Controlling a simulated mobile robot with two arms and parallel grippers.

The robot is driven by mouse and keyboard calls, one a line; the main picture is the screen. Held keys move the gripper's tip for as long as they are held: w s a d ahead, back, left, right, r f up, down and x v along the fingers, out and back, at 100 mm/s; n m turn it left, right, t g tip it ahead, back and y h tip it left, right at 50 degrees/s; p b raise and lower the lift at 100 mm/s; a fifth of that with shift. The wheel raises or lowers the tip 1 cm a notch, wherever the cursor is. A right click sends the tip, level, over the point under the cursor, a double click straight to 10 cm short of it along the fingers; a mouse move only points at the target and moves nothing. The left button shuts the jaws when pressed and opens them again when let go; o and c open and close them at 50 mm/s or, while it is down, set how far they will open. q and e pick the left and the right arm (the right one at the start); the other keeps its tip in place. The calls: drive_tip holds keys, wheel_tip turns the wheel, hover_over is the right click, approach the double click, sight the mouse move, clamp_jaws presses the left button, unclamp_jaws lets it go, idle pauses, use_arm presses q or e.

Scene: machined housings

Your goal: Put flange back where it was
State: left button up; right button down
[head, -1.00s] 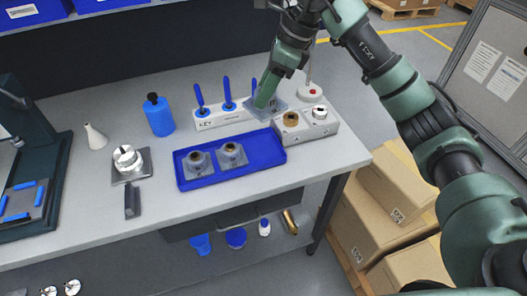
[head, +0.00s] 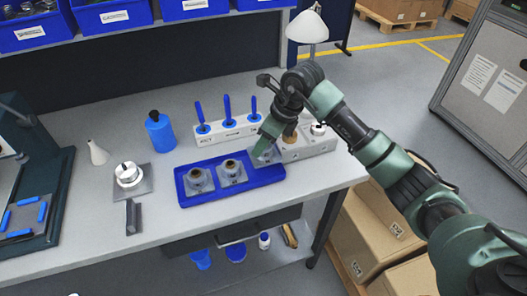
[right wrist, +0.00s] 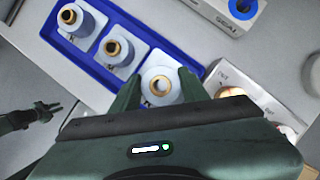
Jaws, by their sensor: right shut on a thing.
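The flange (head: 266,155) is a grey housing with a square base and a round boss. My right gripper (right wrist: 158,88) is shut on it, with one finger on each side of the boss. The flange is at the right end of the blue tray (head: 213,200), beside two similar housings with brass-coloured bores (head: 200,180) (head: 232,172). It also shows in the right wrist view (right wrist: 160,80). I cannot tell whether its base touches the tray floor. My left gripper (right wrist: 48,112) shows small and dark at the left of the right wrist view; its jaw opening is unclear.
A white-grey block (head: 306,146) with a brass part and a silver part stands just right of the tray. A rack with blue-handled tools (head: 228,130) stands behind it. A blue bottle (head: 160,135) and a fixture with a silver cylinder (head: 130,178) stand left.

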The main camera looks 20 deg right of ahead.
sight(264, 155)
wheel_tip(264, 155, down, 4)
drive_tip(key=shift+f+p, duration=0.2)
drive_tip(key=shift+p, duration=0.2)
drive_tip(key=shift+f, duration=0.15)
drive_tip(key=shift+f, duration=0.1)
drive_tip(key=c, duration=0.7)
unclamp_jaws()
drive_tip(key=shift+c, duration=0.2)
drive_tip(key=b+v, duration=0.2)
drive_tip(key=v, duration=1)
